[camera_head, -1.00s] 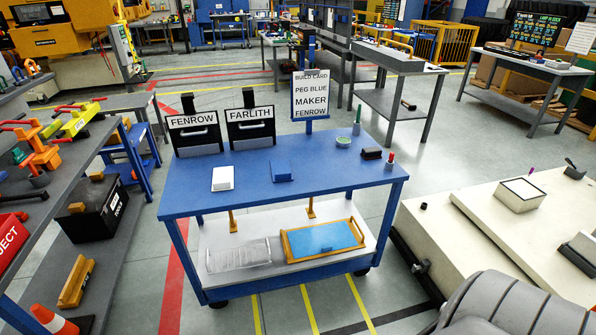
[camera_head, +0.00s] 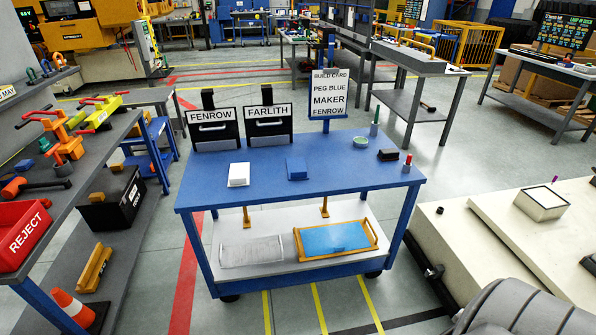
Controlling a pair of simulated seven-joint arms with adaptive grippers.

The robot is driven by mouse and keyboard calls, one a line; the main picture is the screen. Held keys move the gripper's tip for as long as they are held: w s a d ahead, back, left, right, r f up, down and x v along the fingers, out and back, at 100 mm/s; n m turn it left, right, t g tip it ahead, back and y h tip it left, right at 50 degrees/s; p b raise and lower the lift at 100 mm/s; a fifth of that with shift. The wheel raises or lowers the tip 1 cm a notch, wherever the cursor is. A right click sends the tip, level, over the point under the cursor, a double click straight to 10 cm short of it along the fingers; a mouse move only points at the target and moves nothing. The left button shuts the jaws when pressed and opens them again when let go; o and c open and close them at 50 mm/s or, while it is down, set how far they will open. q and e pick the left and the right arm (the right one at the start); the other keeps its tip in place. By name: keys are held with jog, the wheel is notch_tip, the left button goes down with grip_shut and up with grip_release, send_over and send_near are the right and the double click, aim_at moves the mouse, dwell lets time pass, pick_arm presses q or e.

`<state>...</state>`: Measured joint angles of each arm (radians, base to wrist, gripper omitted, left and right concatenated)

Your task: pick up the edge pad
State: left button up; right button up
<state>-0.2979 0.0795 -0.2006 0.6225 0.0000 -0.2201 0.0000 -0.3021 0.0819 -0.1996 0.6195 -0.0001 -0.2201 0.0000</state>
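No label marks an edge pad, and I cannot tell for sure which thing it is. On the blue table top (camera_head: 330,178) lie a white block (camera_head: 238,174), a blue block (camera_head: 297,168) and a small black block (camera_head: 388,154). A small green dish (camera_head: 361,141), a green upright peg (camera_head: 374,124) and a red-tipped peg (camera_head: 407,162) are also on the top, toward the right. Neither of my grippers is in view.
The lower shelf holds a clear tray (camera_head: 252,251) and a blue-bottomed, yellow-framed tray (camera_head: 336,238). An orange cone (camera_head: 75,308) stands at lower left.

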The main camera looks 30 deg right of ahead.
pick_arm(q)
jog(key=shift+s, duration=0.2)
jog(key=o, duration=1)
